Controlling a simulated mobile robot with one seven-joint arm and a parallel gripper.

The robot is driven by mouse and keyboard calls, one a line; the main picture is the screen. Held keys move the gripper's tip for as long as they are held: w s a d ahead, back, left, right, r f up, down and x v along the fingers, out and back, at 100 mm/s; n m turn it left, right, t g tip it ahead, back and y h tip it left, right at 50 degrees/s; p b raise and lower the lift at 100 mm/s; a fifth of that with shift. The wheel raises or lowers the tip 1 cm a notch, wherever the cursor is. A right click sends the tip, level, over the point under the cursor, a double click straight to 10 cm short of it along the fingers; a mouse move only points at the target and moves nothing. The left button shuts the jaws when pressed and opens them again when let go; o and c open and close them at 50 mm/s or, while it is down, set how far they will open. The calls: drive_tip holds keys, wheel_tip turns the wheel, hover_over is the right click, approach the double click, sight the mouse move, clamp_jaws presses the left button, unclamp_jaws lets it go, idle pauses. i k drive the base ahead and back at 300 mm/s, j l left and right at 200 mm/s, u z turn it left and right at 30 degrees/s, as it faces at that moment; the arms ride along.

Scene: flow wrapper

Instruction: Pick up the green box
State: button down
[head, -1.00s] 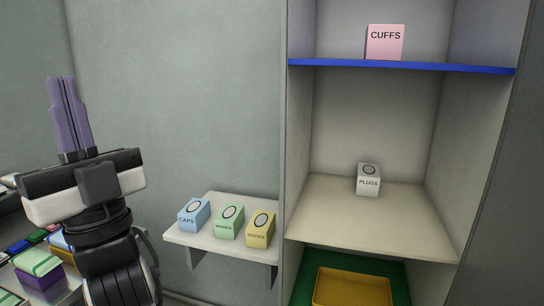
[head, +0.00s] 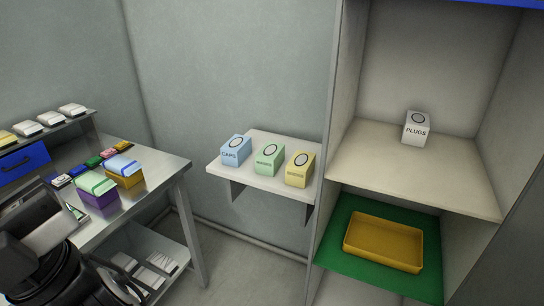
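A green box (head: 269,159) with a dark oval on its top stands on a small white wall shelf (head: 246,182). It is between a blue box (head: 236,149) marked CAPS and a yellow box (head: 300,168). Its own label is too small to read. Nothing touches it from above. My gripper's dark body (head: 35,225) is at the lower left edge of the head view, well left of the shelf. Its fingers do not show, so I cannot tell whether it is open or holds anything.
A metal table (head: 160,170) at left carries a purple box with a green top (head: 97,189), an orange box with a blue top (head: 125,171) and small packs. A cabinet at right holds a white PLUGS box (head: 416,127) and a yellow tray (head: 347,238) on a green mat (head: 334,210).

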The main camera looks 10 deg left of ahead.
sight(269, 160)
drive_tip(key=i+j, duration=0.2)
drive_tip(key=j, duration=0.15)
drive_tip(key=i+j, duration=0.2)
drive_tip(key=j, duration=0.15)
drive_tip(key=i+j, duration=0.2)
drive_tip(key=j, duration=0.2)
drive_tip(key=i+j, duration=0.2)
drive_tip(key=j, duration=0.15)
drive_tip(key=i+j, duration=0.1)
drive_tip(key=i, duration=0.2)
drive_tip(key=i+j, duration=0.15)
drive_tip(key=i, duration=0.1)
